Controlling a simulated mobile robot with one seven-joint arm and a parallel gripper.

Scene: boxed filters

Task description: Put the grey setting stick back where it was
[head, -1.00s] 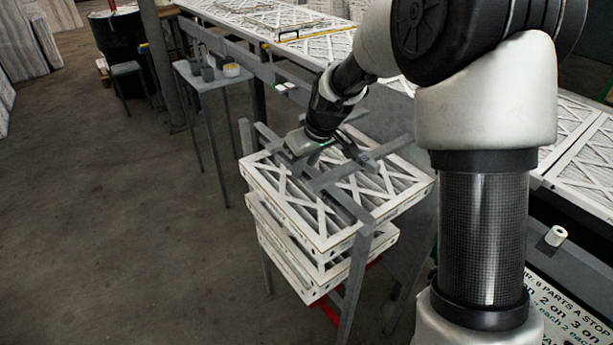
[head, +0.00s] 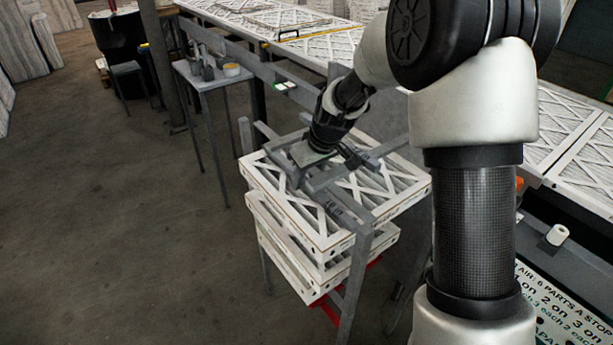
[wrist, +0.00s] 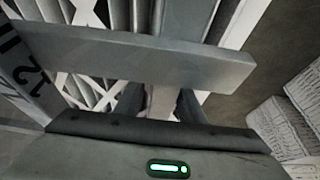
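My gripper (head: 325,172) is low over the top of a stack of white-framed boxed filters (head: 385,190). In the wrist view a plain grey bar (wrist: 140,57) crosses in front of my two dark fingers (wrist: 160,103) and hides part of them. A pale strip shows between the fingers; I cannot tell whether they grip it. Several similar grey bars lie over the stack, so I cannot tell for certain which is the grey setting stick. A grey rail with dark markings (wrist: 28,75) is at the left of the wrist view.
The stack stands in a grey metal frame (head: 357,270) with upright posts. Behind it runs a long line of white filter frames (head: 300,45). A small side table (head: 205,82) holds small items at the left. The floor (head: 120,230) at left is clear.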

